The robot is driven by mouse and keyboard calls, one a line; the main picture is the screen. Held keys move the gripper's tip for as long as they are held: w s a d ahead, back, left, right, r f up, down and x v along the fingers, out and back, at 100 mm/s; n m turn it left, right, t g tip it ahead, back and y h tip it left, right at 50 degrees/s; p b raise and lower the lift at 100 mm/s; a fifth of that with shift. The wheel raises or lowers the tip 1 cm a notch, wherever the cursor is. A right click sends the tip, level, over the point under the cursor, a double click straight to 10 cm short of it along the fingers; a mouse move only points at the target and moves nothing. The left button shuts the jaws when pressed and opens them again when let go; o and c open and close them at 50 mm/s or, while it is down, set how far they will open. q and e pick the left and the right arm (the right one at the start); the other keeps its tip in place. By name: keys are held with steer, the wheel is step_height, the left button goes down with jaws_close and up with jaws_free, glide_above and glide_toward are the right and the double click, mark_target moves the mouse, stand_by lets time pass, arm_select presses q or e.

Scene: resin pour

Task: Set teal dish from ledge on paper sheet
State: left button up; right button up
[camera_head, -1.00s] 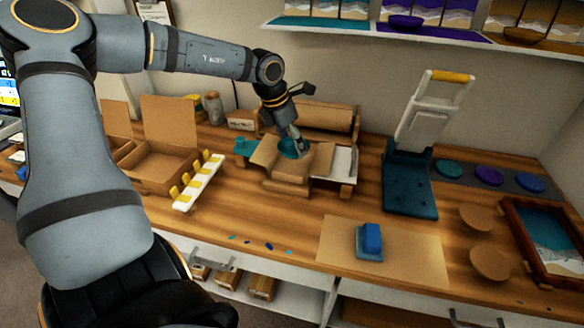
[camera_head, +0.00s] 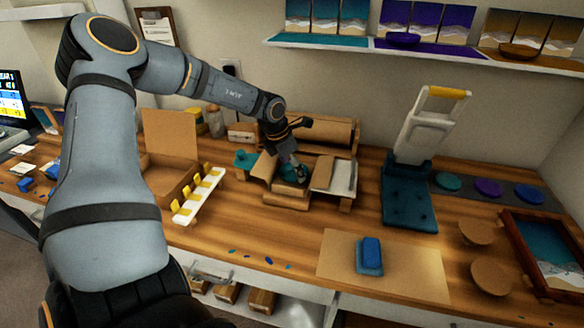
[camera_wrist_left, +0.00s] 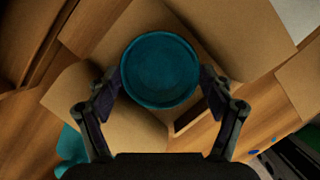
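The round teal dish (camera_head: 294,173) is low among tan paper-like surfaces on a wooden stand in the head view. In the left wrist view the dish (camera_wrist_left: 160,70) lies between the fingertips of my left gripper (camera_wrist_left: 160,88), pads at both sides of its rim. The gripper (camera_head: 288,165) reaches down from above and seems shut on the dish. The tan sheet (camera_head: 262,170) shows around the dish, with raised parts left and right. Whether the dish's underside touches it is hidden. My right gripper is out of view.
A brown roll (camera_head: 325,132) stands behind. An open cardboard box (camera_head: 170,135) and a white rack with yellow pieces (camera_head: 198,195) are at left, a teal-based press (camera_head: 408,195) at right. The wall shelf (camera_head: 400,48) holds a purple dish. Open wood lies in front.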

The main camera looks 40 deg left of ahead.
mark_target(287, 174)
arm_select(q)
steer(key=o, duration=0.3)
steer(key=shift+o, duration=0.2)
steer(key=shift+r, duration=0.4)
steer(key=p+v, duration=0.1)
steer(key=v, duration=0.6)
steer(key=shift+p, duration=0.35)
steer(key=p+v, duration=0.4)
steer(key=p, duration=0.3)
steer(key=shift+s+r, duration=0.2)
steer(key=shift+f, duration=0.1)
